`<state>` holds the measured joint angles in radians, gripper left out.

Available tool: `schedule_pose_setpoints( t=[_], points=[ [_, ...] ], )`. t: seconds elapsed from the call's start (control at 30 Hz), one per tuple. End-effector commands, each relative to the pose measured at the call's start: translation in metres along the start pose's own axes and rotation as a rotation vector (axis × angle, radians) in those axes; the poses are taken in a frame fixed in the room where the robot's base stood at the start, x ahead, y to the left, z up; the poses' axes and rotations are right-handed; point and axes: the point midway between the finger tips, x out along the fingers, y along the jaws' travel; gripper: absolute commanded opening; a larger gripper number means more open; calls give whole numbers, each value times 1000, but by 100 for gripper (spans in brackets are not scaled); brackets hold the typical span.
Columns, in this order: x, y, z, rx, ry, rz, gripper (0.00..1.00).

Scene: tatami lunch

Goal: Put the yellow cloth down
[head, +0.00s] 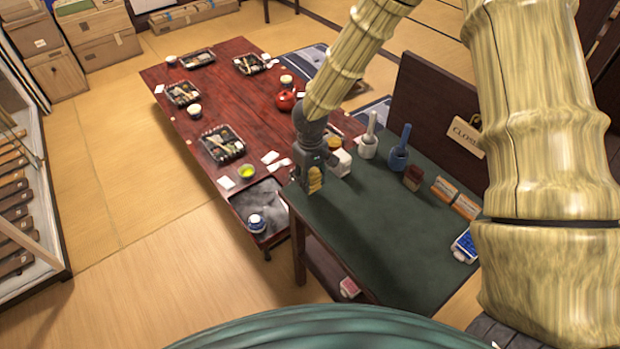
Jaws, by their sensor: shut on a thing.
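My gripper (313,178) is in the head view, pointing down over the left end of the green-topped stand (340,240). It is shut on the yellow cloth (316,182), a small yellow patch between its dark fingers. Part of the cloth is hidden by the fingers. The cloth is low over the green top near its left edge; I cannot tell whether it touches the surface.
A white container (341,163) stands right behind my gripper. White (369,145) and blue (399,158) mortars, a brown box and small cartons (443,189) line the back. The front and middle of the green top are clear. A low red table (215,100) with lunch trays lies left.

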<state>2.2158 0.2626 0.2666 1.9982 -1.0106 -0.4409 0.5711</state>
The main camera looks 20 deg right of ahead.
Motion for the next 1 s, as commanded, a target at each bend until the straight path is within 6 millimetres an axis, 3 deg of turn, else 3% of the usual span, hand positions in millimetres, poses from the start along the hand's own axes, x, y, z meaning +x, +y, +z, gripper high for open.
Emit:
schedule_pose_setpoints(
  t=[0.17,0.37,0.77,0.8,0.9,1.0],
  points=[
    [2,11,-15,2,-1,-1,17],
    [24,9,-13,-1,0,0,17],
    [32,9,-14,0,3,1,17],
    [32,9,-14,0,3,1,40],
    [32,9,-14,0,3,1,58],
    [32,9,-14,0,3,1,58]
  ],
)
